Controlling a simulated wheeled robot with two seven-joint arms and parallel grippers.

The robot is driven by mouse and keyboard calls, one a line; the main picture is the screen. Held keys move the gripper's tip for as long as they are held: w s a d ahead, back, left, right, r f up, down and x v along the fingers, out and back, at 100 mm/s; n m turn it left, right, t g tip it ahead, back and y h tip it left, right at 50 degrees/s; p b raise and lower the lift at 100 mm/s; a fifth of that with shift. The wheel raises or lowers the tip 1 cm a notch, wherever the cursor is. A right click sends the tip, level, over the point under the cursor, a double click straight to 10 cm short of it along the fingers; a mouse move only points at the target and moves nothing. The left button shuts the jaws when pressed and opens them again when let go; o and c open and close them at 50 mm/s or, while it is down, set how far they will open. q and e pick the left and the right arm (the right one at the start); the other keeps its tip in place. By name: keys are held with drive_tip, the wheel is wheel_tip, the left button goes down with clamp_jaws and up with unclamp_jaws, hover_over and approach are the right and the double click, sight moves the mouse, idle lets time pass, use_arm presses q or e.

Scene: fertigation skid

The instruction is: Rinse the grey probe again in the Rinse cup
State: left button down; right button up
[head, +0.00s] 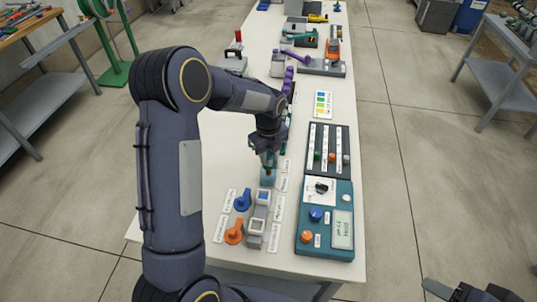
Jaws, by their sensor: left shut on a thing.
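My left gripper (269,158) is over the white bench, shut and pointing down. What it holds is mostly hidden by the fingers and too small to make out; it is probably the grey probe. Directly under the fingertips stands a small teal see-through cup (267,181), with a small label (283,184) beside it that I cannot read clearly, so I cannot tell if it is the Rinse cup. I cannot tell whether the probe's tip is inside this cup or above it. My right gripper (470,292) shows only partly at the bottom right edge, away from the bench.
Nearer stand two grey square holders (256,228), a blue knob-shaped piece (243,200) and an orange one (234,233). A teal control box (325,240) and a dark slider panel (330,150) lie to the right. Purple-topped bottles (289,80) stand behind. The bench left of the gripper is clear.

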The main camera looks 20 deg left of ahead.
use_arm(q)
drive_tip(key=shift+f, duration=0.55)
drive_tip(key=shift+r, duration=0.1)
drive_tip(key=shift+r+p, duration=0.4)
drive_tip(key=shift+r, duration=0.4)
drive_tip(key=shift+f, duration=0.1)
drive_tip(key=shift+f+b, duration=0.7)
drive_tip(key=shift+f, duration=0.1)
drive_tip(key=shift+r, duration=0.15)
